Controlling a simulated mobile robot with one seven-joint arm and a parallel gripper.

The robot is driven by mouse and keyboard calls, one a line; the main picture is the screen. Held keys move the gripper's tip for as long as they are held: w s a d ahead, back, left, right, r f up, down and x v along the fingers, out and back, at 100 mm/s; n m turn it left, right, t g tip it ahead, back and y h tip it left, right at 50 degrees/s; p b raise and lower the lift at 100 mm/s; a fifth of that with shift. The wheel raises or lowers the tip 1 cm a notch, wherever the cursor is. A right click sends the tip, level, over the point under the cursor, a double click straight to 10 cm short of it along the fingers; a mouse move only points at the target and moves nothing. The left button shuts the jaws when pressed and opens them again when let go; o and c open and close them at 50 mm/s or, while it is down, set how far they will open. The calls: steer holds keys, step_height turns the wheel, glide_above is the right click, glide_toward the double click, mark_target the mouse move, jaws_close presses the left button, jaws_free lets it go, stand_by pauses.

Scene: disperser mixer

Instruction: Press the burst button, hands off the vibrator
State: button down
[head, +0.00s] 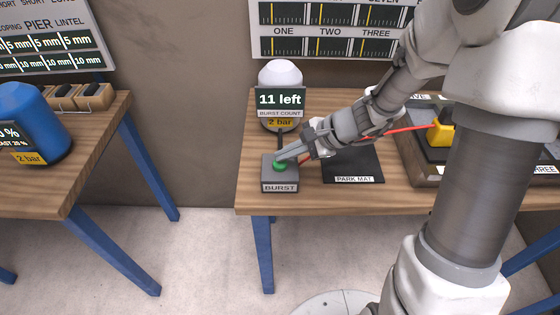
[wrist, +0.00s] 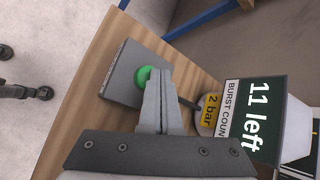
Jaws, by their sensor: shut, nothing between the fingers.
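The burst button is a green dome (head: 280,166) on a grey box labelled BURST (head: 280,187), near the left end of the wooden table. The green button also shows in the wrist view (wrist: 144,75). My gripper (head: 283,157) is shut and empty, its fingertips right at the button. The fingertips (wrist: 154,75) partly cover the button in the wrist view; I cannot tell whether they touch it. A white-domed unit (head: 281,75) behind the box bears a sign (head: 280,99) reading "11 left", BURST COUNT and 2 bar. No part is labelled as the vibrator.
A black park mat (head: 354,166) lies empty right of the button box. A yellow block (head: 441,133) with a red cable sits in a wooden-framed station at the right, partly behind my arm. Another table (head: 90,140) with a blue vessel (head: 35,125) stands left, across a gap.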

mark_target(285, 163)
steer(key=shift+f+b, duration=0.3)
steer(key=shift+r, duration=0.1)
stand_by(0.5)
steer(key=shift+r+p, duration=0.7)
steer(key=shift+r, duration=0.15)
steer(key=shift+r+p, duration=1.9)
steer(key=shift+r, duration=0.7)
steer(key=shift+f, duration=0.1)
